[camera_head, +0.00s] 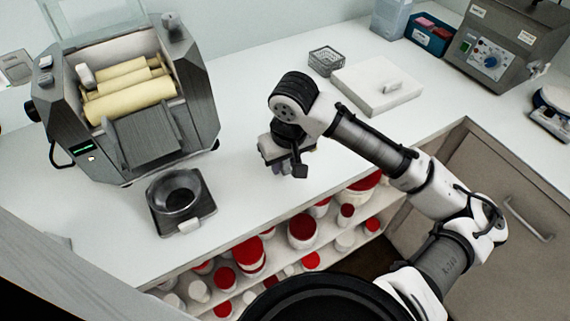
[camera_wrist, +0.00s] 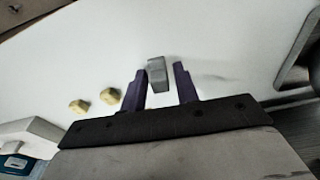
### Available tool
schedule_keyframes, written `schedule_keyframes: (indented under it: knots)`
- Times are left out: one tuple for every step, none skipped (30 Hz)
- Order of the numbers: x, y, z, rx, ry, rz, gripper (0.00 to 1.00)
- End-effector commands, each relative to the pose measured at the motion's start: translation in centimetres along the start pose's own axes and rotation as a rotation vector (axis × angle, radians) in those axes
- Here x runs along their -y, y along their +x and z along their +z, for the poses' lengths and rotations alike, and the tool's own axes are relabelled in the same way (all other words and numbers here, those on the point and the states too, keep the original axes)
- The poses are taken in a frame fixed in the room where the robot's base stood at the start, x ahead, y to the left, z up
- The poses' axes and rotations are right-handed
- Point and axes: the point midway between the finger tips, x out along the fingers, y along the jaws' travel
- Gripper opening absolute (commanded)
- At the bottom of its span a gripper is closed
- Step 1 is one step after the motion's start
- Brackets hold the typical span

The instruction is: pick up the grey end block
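The grey end block (camera_wrist: 157,75) shows in the wrist view as a small grey block on the white worktop, between the tips of my gripper's two purple fingers. My gripper (camera_wrist: 161,72) is open around it. The left finger looks very near or touching the block; a gap shows on the right. I cannot tell the height of the fingertips above the worktop. In the head view my gripper (camera_head: 284,168) points down over the worktop near its front edge; the block is not discernible there, hidden by the gripper.
Two small beige pieces (camera_wrist: 94,101) lie left of my gripper in the wrist view. A mill with cream rollers (camera_head: 128,90) and a black-based round dish (camera_head: 178,205) stand left. A white slab (camera_head: 376,86) and wire basket (camera_head: 325,61) stand behind. Red-lidded jars (camera_head: 302,232) fill the shelf below.

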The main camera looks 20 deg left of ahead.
Motion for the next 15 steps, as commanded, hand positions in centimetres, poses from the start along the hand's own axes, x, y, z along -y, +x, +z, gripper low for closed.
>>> schedule_keyframes:
  knots:
    - [0.00, -0.01, -0.01, 0.000, 0.000, 0.000, 0.23]
    - [0.00, -0.01, -0.01, 0.000, 0.000, 0.000, 0.20]
    - [0.00, -0.02, -0.01, 0.000, 0.000, 0.000, 0.14]
    - [0.00, -0.02, -0.01, 0.000, 0.000, 0.000, 0.10]
    - [0.00, -0.02, -0.01, 0.000, 0.000, 0.000, 0.06]
    - [0.01, -0.03, -0.01, 0.000, 0.000, 0.000, 0.01]
    - [0.00, -0.03, -0.01, 0.000, 0.000, 0.000, 0.00]
    - [0.01, -0.03, -0.01, 0.000, 0.000, 0.000, 0.00]
    - [0.00, -0.03, -0.01, 0.000, 0.000, 0.000, 0.00]
    - [0.00, -0.04, -0.01, 0.000, 0.000, 0.000, 0.00]
    - [0.00, -0.04, -0.01, 0.000, 0.000, 0.000, 0.00]
    - [0.00, -0.04, -0.01, 0.000, 0.000, 0.000, 0.00]
    - [0.00, -0.04, -0.01, 0.000, 0.000, 0.000, 0.00]
    - [0.00, -0.05, -0.02, 0.000, 0.000, 0.000, 0.00]
    - [0.00, -0.10, -0.03, -0.001, 0.000, 0.000, 0.00]
